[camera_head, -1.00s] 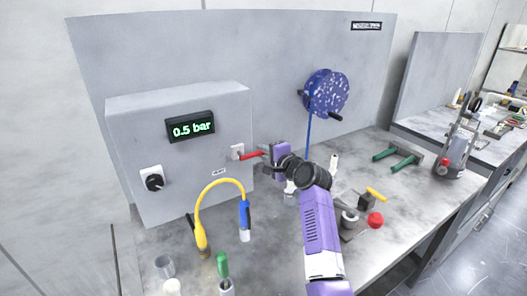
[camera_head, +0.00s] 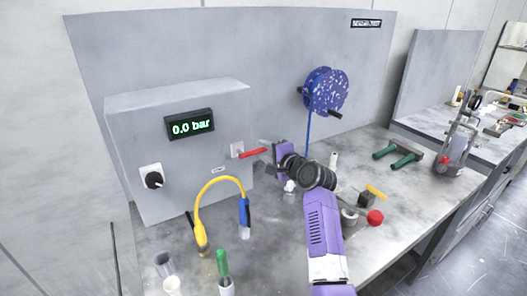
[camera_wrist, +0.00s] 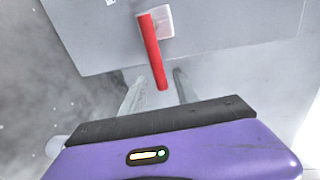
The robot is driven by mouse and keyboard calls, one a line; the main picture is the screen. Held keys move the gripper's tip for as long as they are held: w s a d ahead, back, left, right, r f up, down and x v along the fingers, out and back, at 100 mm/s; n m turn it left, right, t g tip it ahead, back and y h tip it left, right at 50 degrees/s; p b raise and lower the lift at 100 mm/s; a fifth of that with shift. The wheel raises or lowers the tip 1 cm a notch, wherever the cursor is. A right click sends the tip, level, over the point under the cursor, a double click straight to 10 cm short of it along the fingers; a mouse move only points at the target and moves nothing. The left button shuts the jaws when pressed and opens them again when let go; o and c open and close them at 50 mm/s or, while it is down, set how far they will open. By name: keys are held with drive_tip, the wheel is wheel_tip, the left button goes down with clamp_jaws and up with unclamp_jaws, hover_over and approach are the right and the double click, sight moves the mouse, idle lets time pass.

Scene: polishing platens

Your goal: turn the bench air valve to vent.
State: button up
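The bench air valve has a red lever handle (camera_head: 253,153) on a pale square plate (camera_head: 237,149), on the right part of the grey box's front. The handle sticks out to the right, roughly level in the head view. In the wrist view the red handle (camera_wrist: 152,50) points down toward me, its free end at the finger gap. My gripper (camera_wrist: 157,88) is open, with a finger on either side of the handle's end and visible gaps. In the head view my gripper (camera_head: 264,155) is just right of the handle.
A black knob (camera_head: 153,179) is on the box's left. A yellow hose (camera_head: 215,182) arches in front of the box. A blue reel (camera_head: 325,91) hangs on the back panel. A red ball-topped item (camera_head: 375,217) and green-handled tools (camera_head: 400,155) lie to the right.

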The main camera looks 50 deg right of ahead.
drive_tip(key=v, duration=0.6)
drive_tip(key=shift+b, duration=0.3)
drive_tip(key=shift+s, duration=0.1)
wheel_tip(320, 180, up, 5)
drive_tip(key=s+d+n+h, duration=0.1)
drive_tip(key=d+n+h, duration=0.1)
drive_tip(key=s+a+f+n+y, duration=0.2)
drive_tip(key=s+a+f+n, duration=0.2)
drive_tip(key=s+a, duration=0.8)
drive_tip(key=s+a+f+n+y, duration=0.2)
drive_tip(key=s+a+f+n, duration=0.3)
drive_tip(key=s+a+n, duration=0.4)
drive_tip(key=s+a+f+n+y, duration=0.2)
drive_tip(key=s+a+f+n, duration=0.3)
drive_tip(key=s+a, duration=0.9)
drive_tip(key=s+n, duration=0.1)
drive_tip(key=s, duration=0.4)
drive_tip(key=shift+s+a, duration=0.2)
drive_tip(key=shift+a, duration=0.15)
